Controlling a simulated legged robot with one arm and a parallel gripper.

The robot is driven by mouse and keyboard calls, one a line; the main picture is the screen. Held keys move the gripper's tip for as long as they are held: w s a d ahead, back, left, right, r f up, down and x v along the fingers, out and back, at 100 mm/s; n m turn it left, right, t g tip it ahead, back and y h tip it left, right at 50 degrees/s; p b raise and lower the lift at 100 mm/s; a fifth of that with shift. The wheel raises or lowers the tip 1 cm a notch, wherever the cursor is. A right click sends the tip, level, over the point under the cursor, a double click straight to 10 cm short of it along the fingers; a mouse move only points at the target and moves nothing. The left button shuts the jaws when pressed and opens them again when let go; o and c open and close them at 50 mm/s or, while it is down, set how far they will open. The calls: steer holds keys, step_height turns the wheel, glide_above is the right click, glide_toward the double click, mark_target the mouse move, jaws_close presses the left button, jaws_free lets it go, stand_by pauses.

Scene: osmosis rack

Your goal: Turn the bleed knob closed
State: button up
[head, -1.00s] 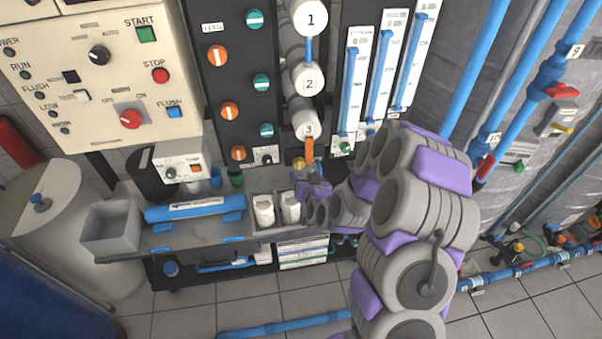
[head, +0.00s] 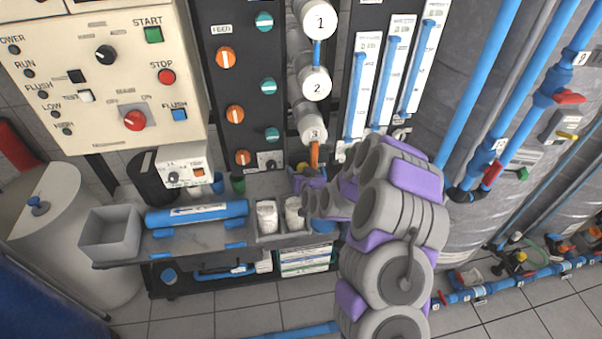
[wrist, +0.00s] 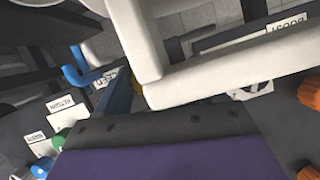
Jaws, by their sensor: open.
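I cannot pick out a knob with a readable bleed label. A small yellow part (head: 302,167) sits below the orange tube under housing 3, right by my gripper (head: 308,181) in the head view; it may be the knob, but I cannot tell. In the wrist view a bit of yellow (wrist: 137,90) shows beside a white pipe (wrist: 215,75), mostly hidden. My gripper's dark and purple body (wrist: 160,135) fills the bottom of the wrist view. My gripper is open, and nothing shows held in it. Its fingertips are mostly hidden by my arm in the head view.
The black panel has orange knobs (head: 235,114) and teal knobs (head: 268,87). Flow meters (head: 385,75) stand right of the numbered housings (head: 317,84). The shelf below holds white bottles (head: 267,216) and a grey bin (head: 108,233). White pipework crosses close ahead in the wrist view.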

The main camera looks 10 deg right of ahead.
steer(key=shift+d, duration=0.9)
steer(key=c, duration=0.4)
steer(key=shift+a, duration=0.5)
steer(key=c, duration=0.7)
steer(key=shift+o, duration=0.2)
steer(key=shift+d+f+m+y+b, duration=0.1)
steer(key=shift+d+m+y+b, duration=0.05)
steer(key=shift+m+y+b, duration=0.65)
steer(key=shift+d+f+m+y+b, duration=0.15)
steer(key=shift+m+y+b, duration=0.35)
steer(key=shift+m+b, duration=0.6)
steer(key=shift+t, duration=0.3)
steer(key=o, duration=0.9)
steer(key=shift+m, duration=0.3)
steer(key=shift+c, duration=0.2)
steer(key=shift+o, duration=1)
steer(key=shift+r, duration=0.15)
